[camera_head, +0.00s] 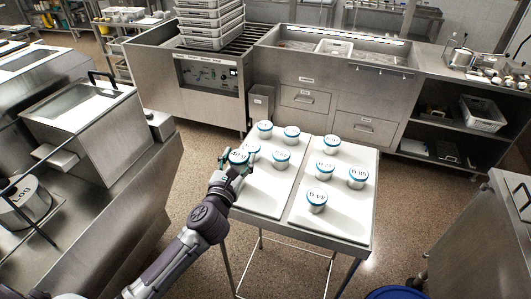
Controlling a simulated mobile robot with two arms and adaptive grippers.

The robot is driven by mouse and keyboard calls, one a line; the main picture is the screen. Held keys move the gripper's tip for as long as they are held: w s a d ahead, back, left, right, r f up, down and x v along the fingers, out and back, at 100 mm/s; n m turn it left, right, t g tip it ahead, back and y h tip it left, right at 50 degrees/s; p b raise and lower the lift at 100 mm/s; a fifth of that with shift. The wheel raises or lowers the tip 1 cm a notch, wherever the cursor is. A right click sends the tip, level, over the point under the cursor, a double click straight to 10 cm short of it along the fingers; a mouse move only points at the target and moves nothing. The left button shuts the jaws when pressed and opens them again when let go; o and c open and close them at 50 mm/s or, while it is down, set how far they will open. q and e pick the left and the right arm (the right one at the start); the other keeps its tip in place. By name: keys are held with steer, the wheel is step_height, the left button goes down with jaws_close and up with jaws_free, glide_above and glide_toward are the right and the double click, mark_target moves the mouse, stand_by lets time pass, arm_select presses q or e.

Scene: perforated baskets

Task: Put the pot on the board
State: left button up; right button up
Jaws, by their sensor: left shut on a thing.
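A small white pot with a teal rim and a marked lid (238,156) is in my left gripper (238,165), at the left edge of the steel table. The gripper is shut on it, and its fingers hide the pot's sides. I cannot tell whether the pot touches the board below. Two white boards lie side by side on the table, a left board (262,195) and a right board (338,221). Several similar pots stand on the left board, one at its back corner (264,130). Several more stand on the right board, the front one (316,200) marked on its lid. My right gripper is out of view.
A steel counter with a sink (330,52) and stacked white baskets (211,22) stands behind the table. Steel kitchen equipment (85,125) is close on the left. A steel cabinet (480,240) is at the right. The front of both boards is mostly bare.

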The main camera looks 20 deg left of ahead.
arm_select(q)
steer(key=w+a+r+y, duration=0.1)
steer(key=w+a+r, duration=0.1)
steer(key=a+r, duration=0.1)
steer(key=shift+n, duration=0.3)
steer(key=d+f, duration=0.2)
steer(key=d, duration=0.1)
steer(key=d+f, duration=0.1)
steer(key=d, duration=0.1)
steer(key=shift+s+f, duration=0.15)
steer(key=shift+f, duration=0.15)
steer(key=d+f, duration=0.1)
steer(key=d, duration=0.1)
steer(key=d+f, duration=0.1)
steer(key=d, duration=0.1)
steer(key=s+d+f, duration=0.1)
steer(key=shift+d+f+b, duration=0.1)
steer(key=shift+d+b, duration=0.25)
steer(key=shift+d, duration=0.05)
steer(key=shift+d+f, duration=0.15)
step_height(320, 180, down, 4)
steer(key=shift+r+b, duration=0.1)
steer(key=shift+b, duration=0.7)
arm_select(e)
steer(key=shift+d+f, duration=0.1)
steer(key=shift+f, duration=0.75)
